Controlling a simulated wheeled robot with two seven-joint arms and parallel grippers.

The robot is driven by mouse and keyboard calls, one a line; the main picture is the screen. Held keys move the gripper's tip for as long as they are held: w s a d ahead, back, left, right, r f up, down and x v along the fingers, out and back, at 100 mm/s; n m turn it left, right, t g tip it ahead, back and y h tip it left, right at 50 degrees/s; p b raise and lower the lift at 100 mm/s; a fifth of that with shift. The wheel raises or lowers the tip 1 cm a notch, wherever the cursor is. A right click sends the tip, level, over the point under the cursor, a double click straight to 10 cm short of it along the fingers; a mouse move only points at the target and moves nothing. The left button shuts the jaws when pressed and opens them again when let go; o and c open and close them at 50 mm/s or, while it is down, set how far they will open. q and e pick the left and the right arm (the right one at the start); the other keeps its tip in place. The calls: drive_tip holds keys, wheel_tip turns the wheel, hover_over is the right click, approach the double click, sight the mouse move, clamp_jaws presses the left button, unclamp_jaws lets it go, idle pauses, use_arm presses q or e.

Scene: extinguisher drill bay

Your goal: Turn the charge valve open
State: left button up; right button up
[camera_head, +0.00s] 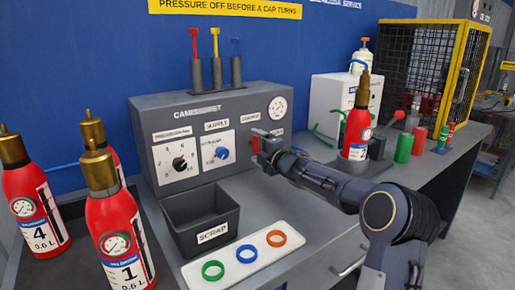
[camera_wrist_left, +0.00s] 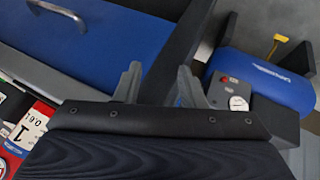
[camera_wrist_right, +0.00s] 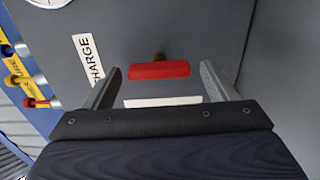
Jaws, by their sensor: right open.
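The charge valve's red lever (camera_wrist_right: 158,70) shows in the right wrist view, on a brass stem against the grey panel. It lies level across that picture, between the fingers of my right gripper (camera_wrist_right: 160,76). The right gripper is open, one finger on each side, and I see a gap at both ends of the lever. In the head view my right gripper (camera_head: 263,145) is at the panel's right part and largely hides the valve. My left gripper (camera_wrist_left: 158,75) is open and empty in the left wrist view, and is out of the head view.
The grey panel cabinet (camera_head: 205,106) carries a black knob (camera_head: 179,163), a blue knob (camera_head: 222,153) and a gauge (camera_head: 277,107). A scrap bin (camera_head: 188,206) and white tray (camera_head: 215,253) stand before it. Red extinguishers (camera_head: 114,230) stand left; another (camera_head: 357,130) stands right.

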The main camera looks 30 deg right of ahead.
drive_tip(key=s, duration=0.7)
drive_tip(key=shift+s+d+b, duration=0.3)
drive_tip(key=shift+s+b, duration=0.05)
drive_tip(key=shift+b, duration=0.05)
